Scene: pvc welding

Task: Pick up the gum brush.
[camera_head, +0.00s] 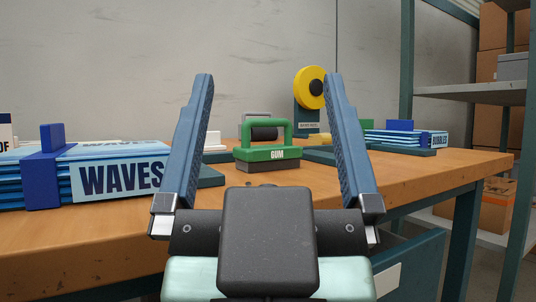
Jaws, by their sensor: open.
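The gum brush (272,154) is green with a white "GUM" label, a dark roller-like grip on top and a dark base. It stands upright on the wooden table, near the middle of the head view. My gripper (264,80) is open and empty, with its two blue fingers spread to the left and right of the brush in the picture. The fingers look nearer to the camera than the brush and do not touch it. The lower front of the view is covered by my gripper's body.
A blue "WAVES" stack (110,178) with a dark blue clamp stands at the left. A yellow disc on a stand (310,88) is behind the brush to the right. A "BUBBLES" stack (405,138) is at the right. The table (440,174) is bare at front right; a shelf (470,94) stands beyond.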

